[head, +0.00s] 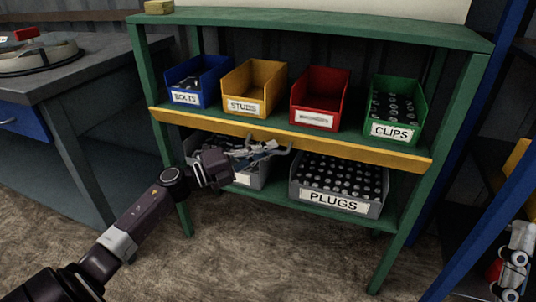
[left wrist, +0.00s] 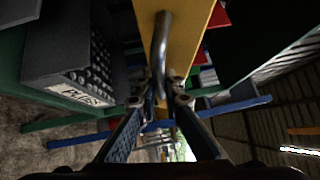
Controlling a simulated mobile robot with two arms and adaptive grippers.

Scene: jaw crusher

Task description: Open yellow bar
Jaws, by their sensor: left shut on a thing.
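The yellow bar (head: 345,147) runs across the front of the green shelf, below the row of coloured bins. It also shows in the left wrist view (left wrist: 192,30). A grey metal handle (head: 284,150) sticks out from the bar, and in the left wrist view it is a curved rod (left wrist: 160,42). My left gripper (head: 262,150) reaches in from the left in front of the lower shelf. Its fingers (left wrist: 163,94) are shut on the handle's end. My right gripper is not in view.
Blue (head: 199,82), yellow (head: 254,88), red (head: 320,98) and green (head: 396,108) bins stand on the shelf behind the bar. A grey plugs bin (head: 338,202) sits below. A grey workbench (head: 80,70) stands left. The floor in front is clear.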

